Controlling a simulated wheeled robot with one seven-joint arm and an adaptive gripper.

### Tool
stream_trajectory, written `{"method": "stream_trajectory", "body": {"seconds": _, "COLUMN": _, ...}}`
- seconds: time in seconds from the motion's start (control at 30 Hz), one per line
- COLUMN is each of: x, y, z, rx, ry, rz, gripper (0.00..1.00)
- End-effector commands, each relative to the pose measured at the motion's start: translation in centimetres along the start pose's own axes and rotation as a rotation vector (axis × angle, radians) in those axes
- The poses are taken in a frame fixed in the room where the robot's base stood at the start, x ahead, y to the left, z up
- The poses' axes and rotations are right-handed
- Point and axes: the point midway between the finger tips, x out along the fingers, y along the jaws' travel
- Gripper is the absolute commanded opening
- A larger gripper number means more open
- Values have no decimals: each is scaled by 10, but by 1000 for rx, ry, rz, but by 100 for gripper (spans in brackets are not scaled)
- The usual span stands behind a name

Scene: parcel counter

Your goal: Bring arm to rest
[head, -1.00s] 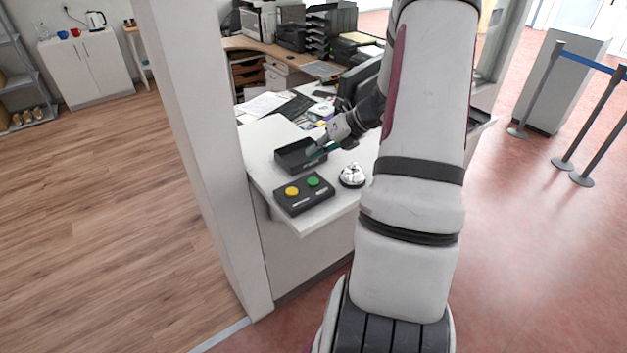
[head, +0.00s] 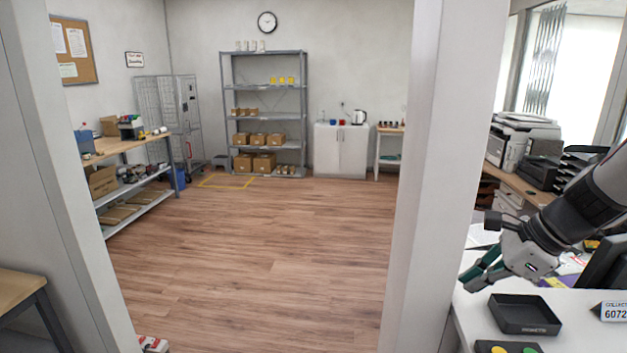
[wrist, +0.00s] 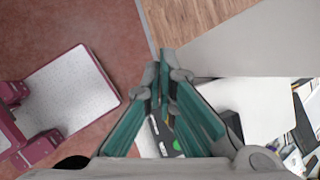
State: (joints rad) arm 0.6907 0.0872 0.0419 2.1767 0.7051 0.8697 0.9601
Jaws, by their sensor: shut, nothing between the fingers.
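My gripper (head: 482,272) is at the right of the head view, above the white counter (head: 470,318) and to the upper left of a black tray (head: 525,315). Its teal fingers are together and hold nothing. In the wrist view my gripper (wrist: 163,75) points down, with its fingertips meeting near the top centre. My arm comes in from the right edge of the head view.
A button box (head: 507,347) with yellow and green buttons sits at the front of the counter. A white pillar (head: 425,180) stands left of my gripper. Beyond the doorway, the wooden floor (head: 260,240) is clear. A shelf rack (head: 265,110) stands behind.

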Motion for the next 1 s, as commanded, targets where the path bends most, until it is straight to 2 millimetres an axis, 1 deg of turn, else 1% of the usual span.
{"method": "stream_trajectory", "body": {"seconds": 0.03, "x": -7, "y": 15, "z": 21, "rx": -155, "ry": 24, "rz": 10, "gripper": 0}}
{"method": "stream_trajectory", "body": {"seconds": 0.1, "x": -14, "y": 35, "z": 42, "rx": -366, "ry": 58, "rz": 28, "gripper": 0}}
{"method": "stream_trajectory", "body": {"seconds": 0.17, "x": -22, "y": 53, "z": 57, "rx": -545, "ry": 86, "rz": 43, "gripper": 0}}
{"method": "stream_trajectory", "body": {"seconds": 0.2, "x": -27, "y": 65, "z": 65, "rx": -664, "ry": 105, "rz": 51, "gripper": 0}}
{"method": "stream_trajectory", "body": {"seconds": 0.27, "x": -34, "y": 83, "z": 76, "rx": -842, "ry": 132, "rz": 65, "gripper": 0}}
{"method": "stream_trajectory", "body": {"seconds": 0.3, "x": -39, "y": 95, "z": 82, "rx": -958, "ry": 150, "rz": 73, "gripper": 0}}
{"method": "stream_trajectory", "body": {"seconds": 0.43, "x": -55, "y": 130, "z": 95, "rx": -1335, "ry": 212, "rz": 95, "gripper": 0}}
{"method": "stream_trajectory", "body": {"seconds": 0.5, "x": -64, "y": 147, "z": 99, "rx": -1528, "ry": 247, "rz": 105, "gripper": 0}}
{"method": "stream_trajectory", "body": {"seconds": 0.6, "x": -74, "y": 167, "z": 100, "rx": -1771, "ry": 295, "rz": 115, "gripper": 0}}
{"method": "stream_trajectory", "body": {"seconds": 0.7, "x": -81, "y": 180, "z": 98, "rx": -1954, "ry": 337, "rz": 123, "gripper": 0}}
{"method": "stream_trajectory", "body": {"seconds": 0.8, "x": -86, "y": 187, "z": 97, "rx": -2071, "ry": 367, "rz": 127, "gripper": 0}}
{"method": "stream_trajectory", "body": {"seconds": 0.9, "x": -88, "y": 190, "z": 95, "rx": -2126, "ry": 382, "rz": 131, "gripper": 0}}
{"method": "stream_trajectory", "body": {"seconds": 1.0, "x": -88, "y": 191, "z": 95, "rx": -2139, "ry": 385, "rz": 134, "gripper": 0}}
